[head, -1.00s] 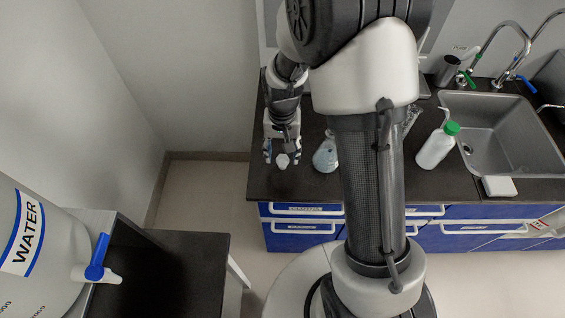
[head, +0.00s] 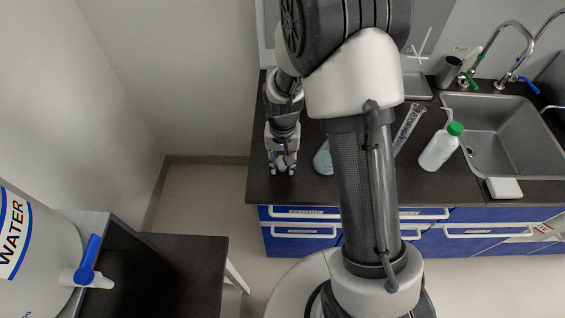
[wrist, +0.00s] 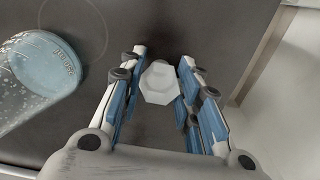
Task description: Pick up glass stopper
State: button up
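The glass stopper (wrist: 160,83) is a small whitish, many-sided piece on the dark worktop, seen from above in the wrist view. My gripper (wrist: 162,72) has a blue-lined finger on each side of it, close against its edges. In the head view my gripper (head: 283,170) points down at the worktop's left front, with the fingers drawn in around the stopper. The stopper is mostly hidden there. I see no clear gap under it, so I cannot tell whether it is off the surface.
The worktop (head: 258,185) ends just left of the gripper. A green-capped white bottle (head: 438,152) and a sink (head: 510,140) are at right.

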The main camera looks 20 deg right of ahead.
jog(key=c, duration=0.3)
